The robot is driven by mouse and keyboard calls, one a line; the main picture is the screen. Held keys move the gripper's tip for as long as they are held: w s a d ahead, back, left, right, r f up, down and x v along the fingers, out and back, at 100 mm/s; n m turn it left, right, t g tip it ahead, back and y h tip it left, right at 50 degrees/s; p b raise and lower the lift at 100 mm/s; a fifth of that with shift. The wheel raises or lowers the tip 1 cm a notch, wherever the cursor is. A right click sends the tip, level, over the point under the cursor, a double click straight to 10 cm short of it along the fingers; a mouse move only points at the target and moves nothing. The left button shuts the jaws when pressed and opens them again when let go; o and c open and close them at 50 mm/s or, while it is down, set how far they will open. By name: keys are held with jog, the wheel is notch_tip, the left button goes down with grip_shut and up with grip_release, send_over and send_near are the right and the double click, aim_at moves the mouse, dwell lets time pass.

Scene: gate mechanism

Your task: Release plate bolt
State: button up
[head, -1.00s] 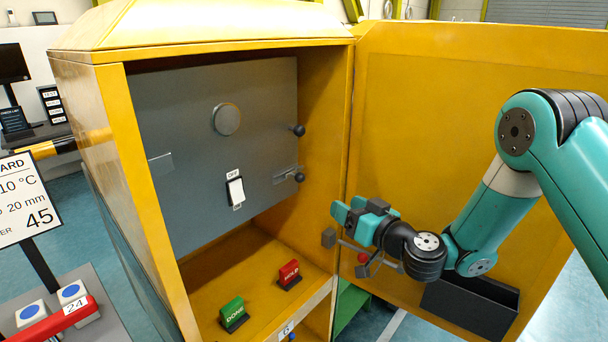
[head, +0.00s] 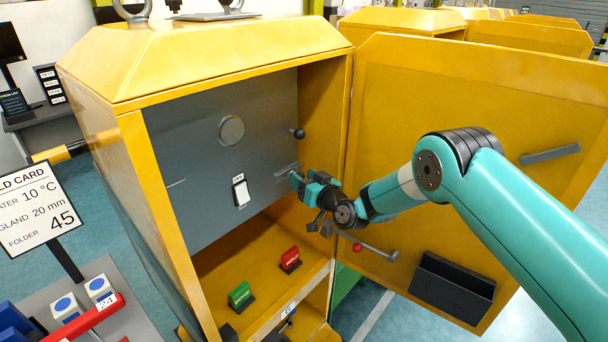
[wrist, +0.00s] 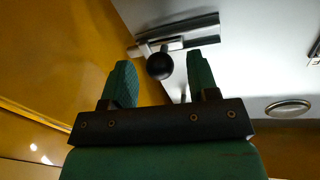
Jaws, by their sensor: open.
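The plate bolt (wrist: 178,38) is a metal slide bolt on the grey plate (head: 195,145) inside the yellow cabinet. Its round black knob (wrist: 160,66) shows in the wrist view just beyond and between my fingertips. In the head view the bolt (head: 286,170) is at the plate's lower right, and my gripper hides its knob. My gripper (head: 300,182) is open at the bolt, with green fingers; in the wrist view the gripper (wrist: 160,75) has a finger on each side of the knob. I cannot tell whether either finger touches it.
A second black knob (head: 298,133) sits above the bolt. A white rocker switch (head: 241,193) and a round disc (head: 231,130) are on the plate. The green block (head: 240,294) and red block (head: 290,259) stand on the cabinet floor. The open yellow door (head: 450,110) is at the right.

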aim_at(281, 175)
jog(key=shift+w+a, duration=0.1)
jog(key=shift+c, duration=0.4)
grip_shut()
jog(key=shift+s+a, duration=0.6)
jog(key=shift+s, duration=0.2)
jog(key=shift+s+a, duration=0.6)
jog(key=shift+s, duration=0.2)
jog(key=shift+o, duration=0.4)
grip_release()
jog(key=shift+a, duration=0.15)
jog(key=shift+d, duration=0.2)
